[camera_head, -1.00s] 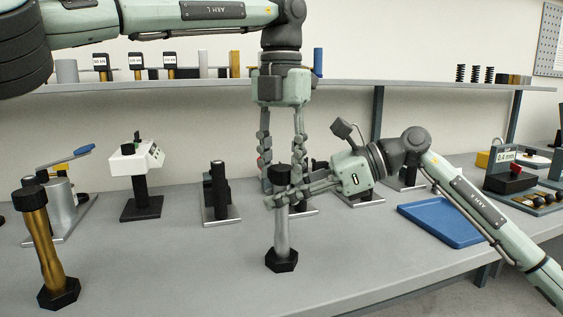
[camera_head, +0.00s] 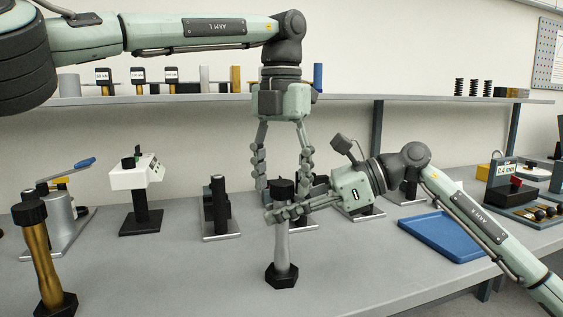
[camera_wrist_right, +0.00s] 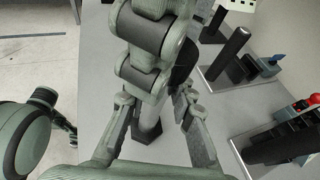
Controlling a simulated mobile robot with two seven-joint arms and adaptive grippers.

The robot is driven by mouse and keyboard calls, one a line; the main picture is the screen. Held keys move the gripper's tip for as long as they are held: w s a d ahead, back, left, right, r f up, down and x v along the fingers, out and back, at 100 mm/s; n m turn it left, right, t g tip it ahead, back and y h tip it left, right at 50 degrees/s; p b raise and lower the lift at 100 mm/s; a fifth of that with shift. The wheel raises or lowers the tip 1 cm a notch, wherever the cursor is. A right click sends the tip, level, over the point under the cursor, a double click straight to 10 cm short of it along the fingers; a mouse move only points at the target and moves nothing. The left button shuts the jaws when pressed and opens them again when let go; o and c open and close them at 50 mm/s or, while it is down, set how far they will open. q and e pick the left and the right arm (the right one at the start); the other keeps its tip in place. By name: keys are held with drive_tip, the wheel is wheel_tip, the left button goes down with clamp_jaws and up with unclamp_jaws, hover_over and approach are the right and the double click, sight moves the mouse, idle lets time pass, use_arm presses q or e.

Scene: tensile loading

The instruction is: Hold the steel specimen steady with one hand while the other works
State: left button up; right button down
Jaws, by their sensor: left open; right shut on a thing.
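The steel specimen (camera_head: 282,246) is a silver bar with a black cap and a black hexagonal base. It stands upright on the grey bench in the head view. My right gripper (camera_head: 284,213) comes in from the right and is shut on its upper part, just under the cap. The fingers hide that part of the bar. My left gripper (camera_head: 284,182) points down from above, open and empty, its fingers spread on either side of the black cap. In the right wrist view, grey gripper parts hide most of the specimen between my right fingers.
A brass specimen (camera_head: 40,256) with black ends stands at the front left. Behind are a white-headed device (camera_head: 137,178) and a black post (camera_head: 219,208) on a plate. A blue tray (camera_head: 446,237) lies at right. A shelf (camera_head: 345,101) runs along the back.

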use_arm(q)
wheel_tip(320, 180, up, 12)
idle(0.4)
drive_tip(key=shift+f, duration=0.1)
use_arm(e)
drive_tip(key=c, duration=1.2)
unclamp_jaws()
drive_tip(key=v, duration=1.2)
drive_tip(key=shift+r, duration=0.1)
